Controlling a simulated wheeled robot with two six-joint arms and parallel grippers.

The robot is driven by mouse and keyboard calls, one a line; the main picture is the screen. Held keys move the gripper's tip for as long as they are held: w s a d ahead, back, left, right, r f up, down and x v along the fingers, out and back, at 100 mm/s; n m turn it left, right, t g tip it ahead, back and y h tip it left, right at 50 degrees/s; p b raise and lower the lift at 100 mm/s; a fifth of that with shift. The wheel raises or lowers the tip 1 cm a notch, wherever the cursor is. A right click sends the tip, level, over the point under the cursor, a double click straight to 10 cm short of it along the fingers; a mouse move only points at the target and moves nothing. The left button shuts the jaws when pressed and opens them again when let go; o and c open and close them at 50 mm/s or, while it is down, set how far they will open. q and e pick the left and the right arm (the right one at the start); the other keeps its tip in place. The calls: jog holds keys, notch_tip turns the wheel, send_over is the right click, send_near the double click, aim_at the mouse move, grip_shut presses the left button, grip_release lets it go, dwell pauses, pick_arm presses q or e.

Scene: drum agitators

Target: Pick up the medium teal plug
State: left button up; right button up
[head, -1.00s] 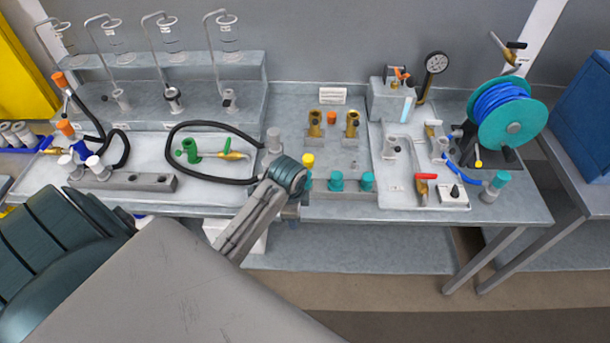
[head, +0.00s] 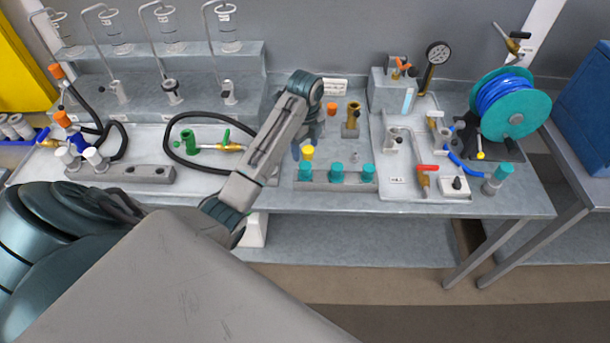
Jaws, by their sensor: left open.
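Three teal plugs stand upright in a row in a grey holder block (head: 350,187) at the bench's front edge: a left one (head: 306,171), a middle one (head: 337,172) and a right one (head: 368,172). They look much alike at this size, so I cannot tell which is the medium one. My left gripper (head: 308,140) points down just behind the block, near the left teal plug and a yellow-topped part (head: 308,153). It is open, and I see nothing held in it. My wrist hides much of it. My right gripper is out of view.
A brass fitting (head: 352,118) and an orange cap (head: 332,109) stand behind the block. A black hose loop (head: 172,150) with a green fitting lies left of my arm. A white tray (head: 397,181) with a red-handled valve (head: 427,170) lies to the right.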

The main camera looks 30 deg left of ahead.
aim_at(305, 165)
pick_arm(q)
notch_tip(305, 165, down, 3)
jog(key=shift+d, duration=0.1)
jog(key=shift+w+f, duration=0.1)
jog(key=shift+f, duration=0.25)
jog(key=shift+f+p, duration=0.2)
jog(key=shift+p, duration=0.1)
jog(key=f, duration=0.1)
jog(key=f+p, duration=0.2)
jog(key=f, duration=0.1)
jog(key=shift+s, duration=0.35)
jog(key=shift+w+f, duration=0.1)
jog(key=shift+f, duration=0.3)
jog(key=c, duration=1.1)
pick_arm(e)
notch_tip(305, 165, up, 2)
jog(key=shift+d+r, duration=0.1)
pick_arm(q)
jog(key=shift+r, duration=0.1)
